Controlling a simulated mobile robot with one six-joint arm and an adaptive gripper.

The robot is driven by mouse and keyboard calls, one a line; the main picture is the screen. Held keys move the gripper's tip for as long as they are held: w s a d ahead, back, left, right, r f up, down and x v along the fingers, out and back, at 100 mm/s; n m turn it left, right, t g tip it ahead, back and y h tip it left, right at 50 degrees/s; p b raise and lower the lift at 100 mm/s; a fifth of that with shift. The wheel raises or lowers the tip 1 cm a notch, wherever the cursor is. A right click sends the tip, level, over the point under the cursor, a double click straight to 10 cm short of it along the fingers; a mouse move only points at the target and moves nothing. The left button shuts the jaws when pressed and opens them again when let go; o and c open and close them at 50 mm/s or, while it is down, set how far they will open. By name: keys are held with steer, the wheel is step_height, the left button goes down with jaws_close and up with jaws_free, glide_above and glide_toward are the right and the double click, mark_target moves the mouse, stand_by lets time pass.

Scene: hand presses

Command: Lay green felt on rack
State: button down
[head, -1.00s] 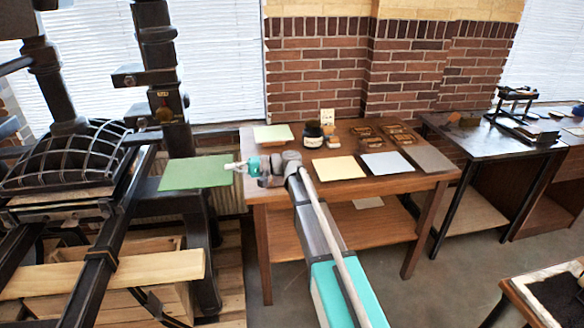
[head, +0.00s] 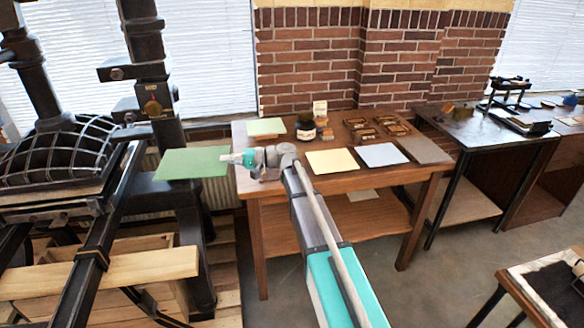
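The green felt (head: 190,163) is a flat, level green sheet at the left middle of the head view. My gripper (head: 232,158) reaches left over the wooden table's left end and is shut on the felt's right edge. The felt hangs out past the table, close to the dark press at left. A rack (head: 62,158) of curved dark metal bars, probably the one in the task, sits on the press at far left. The felt is apart from it, to its right.
The wooden table (head: 290,183) bears a pale green sheet (head: 268,127), a dark jar (head: 306,127), a cream sheet (head: 331,161), a light blue sheet (head: 381,155) and a grey-brown sheet (head: 425,150). The black press upright (head: 150,75) rises behind the felt. A light wooden plank (head: 100,274) lies across below.

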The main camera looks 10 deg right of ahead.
steer(key=w+d+f+m+t+h+b, duration=0.3)
steer(key=d+m+t, duration=0.1)
steer(key=d, duration=0.3)
steer(key=w+d+f+m+t+h+b, duration=0.3)
steer(key=d+f+m+t+h+b, duration=0.1)
steer(key=d, duration=0.4)
steer(key=w+d+f+m+t+h+b, duration=0.3)
steer(key=d+t, duration=0.3)
steer(key=d, duration=0.2)
steer(key=shift+f+m+t+h+b, duration=0.3)
steer(key=shift+f+m+b, duration=0.3)
steer(key=shift+f, duration=0.1)
steer(key=shift+f, duration=0.15)
step_height(320, 180, down, 7)
steer(key=b, duration=0.6)
steer(key=shift+r+b, duration=0.2)
steer(key=shift+b, duration=0.15)
steer(key=c, duration=0.7)
jaws_free()
steer(key=shift+o, duration=0.7)
